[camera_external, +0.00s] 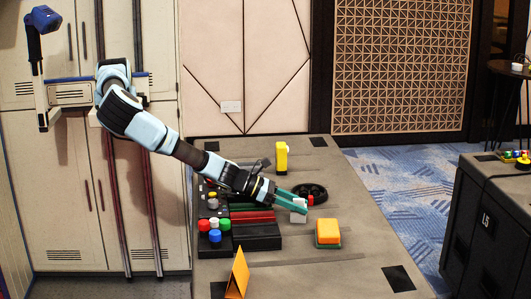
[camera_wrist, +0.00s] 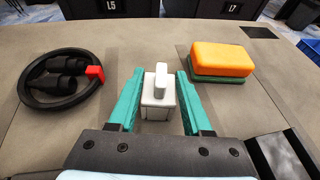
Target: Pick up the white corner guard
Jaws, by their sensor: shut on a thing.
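The white corner guard (camera_wrist: 158,92) is a small white block with a raised tab, between the two teal fingers of my gripper (camera_wrist: 159,103) in the wrist view.
An orange and green sponge (camera_wrist: 222,59) lies to the right. A yellow object (camera_external: 281,158), a yellow wedge (camera_external: 238,275) and black trays (camera_external: 257,238) stand around my gripper.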

